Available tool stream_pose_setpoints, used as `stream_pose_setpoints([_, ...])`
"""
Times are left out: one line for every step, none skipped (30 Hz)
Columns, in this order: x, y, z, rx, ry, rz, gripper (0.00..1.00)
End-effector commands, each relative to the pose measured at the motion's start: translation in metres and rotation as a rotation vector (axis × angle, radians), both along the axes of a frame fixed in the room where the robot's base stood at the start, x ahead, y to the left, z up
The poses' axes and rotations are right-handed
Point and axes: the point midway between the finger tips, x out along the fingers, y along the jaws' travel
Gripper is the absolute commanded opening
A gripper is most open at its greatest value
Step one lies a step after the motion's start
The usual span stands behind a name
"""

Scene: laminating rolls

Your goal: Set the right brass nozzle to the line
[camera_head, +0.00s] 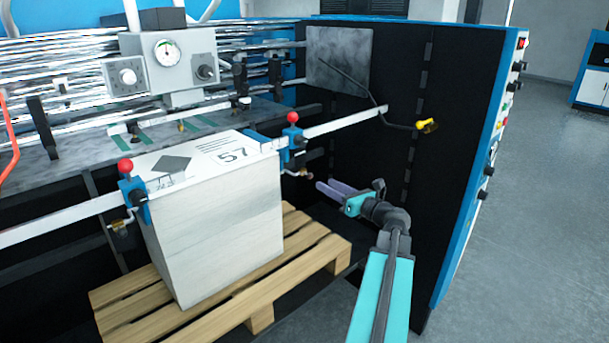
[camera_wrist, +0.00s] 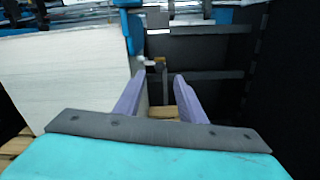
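The right brass nozzle (camera_head: 307,174) hangs low under the right blue clamp (camera_head: 293,143) with the red knob, beside the right side of the paper stack (camera_head: 215,235). In the wrist view the nozzle (camera_wrist: 160,61) shows small, beyond the fingertips and between them. My gripper (camera_head: 326,184) is just to the right of the nozzle in the head view. Its two purple fingers (camera_wrist: 160,76) are apart, with nothing between them. I cannot make out a line near the nozzle in either view.
A left brass nozzle (camera_head: 121,227) hangs under the left clamp (camera_head: 131,190). The stack stands on a wooden pallet (camera_head: 310,262). A white rail (camera_head: 345,123) runs above my gripper. A black machine panel (camera_head: 425,170) stands close on the right.

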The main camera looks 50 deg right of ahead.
Motion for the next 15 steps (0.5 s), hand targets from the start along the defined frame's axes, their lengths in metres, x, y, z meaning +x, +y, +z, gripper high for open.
stream_pose_setpoints([0.007, -0.001, 0.001, 0.000, 0.000, 0.002, 0.37])
stream_pose_setpoints([0.011, -0.001, 0.001, 0.000, 0.000, 0.002, 0.37])
stream_pose_setpoints([0.016, -0.002, 0.001, 0.000, 0.000, 0.002, 0.37])
stream_pose_setpoints([0.020, -0.003, 0.001, 0.000, 0.000, 0.002, 0.37])
stream_pose_setpoints([0.024, -0.003, 0.001, 0.000, 0.000, 0.001, 0.37])
stream_pose_setpoints([0.030, -0.003, 0.001, 0.000, 0.000, 0.002, 0.37])
stream_pose_setpoints([0.035, -0.003, 0.001, 0.000, 0.000, 0.002, 0.37])
stream_pose_setpoints([0.039, -0.004, 0.001, 0.000, 0.000, 0.002, 0.37])
stream_pose_setpoints([0.044, -0.004, 0.001, 0.000, 0.000, 0.001, 0.37])
stream_pose_setpoints([0.049, -0.005, 0.001, 0.000, 0.000, 0.001, 0.37])
stream_pose_setpoints([0.053, -0.005, 0.001, 0.000, 0.000, 0.002, 0.37])
stream_pose_setpoints([0.059, -0.005, 0.001, 0.000, 0.001, 0.002, 0.37])
stream_pose_setpoints([0.063, -0.006, 0.001, 0.000, 0.001, 0.001, 0.37])
stream_pose_setpoints([0.067, -0.006, 0.001, 0.000, 0.001, 0.001, 0.37])
stream_pose_setpoints([0.073, -0.006, 0.001, 0.000, 0.001, 0.001, 0.37])
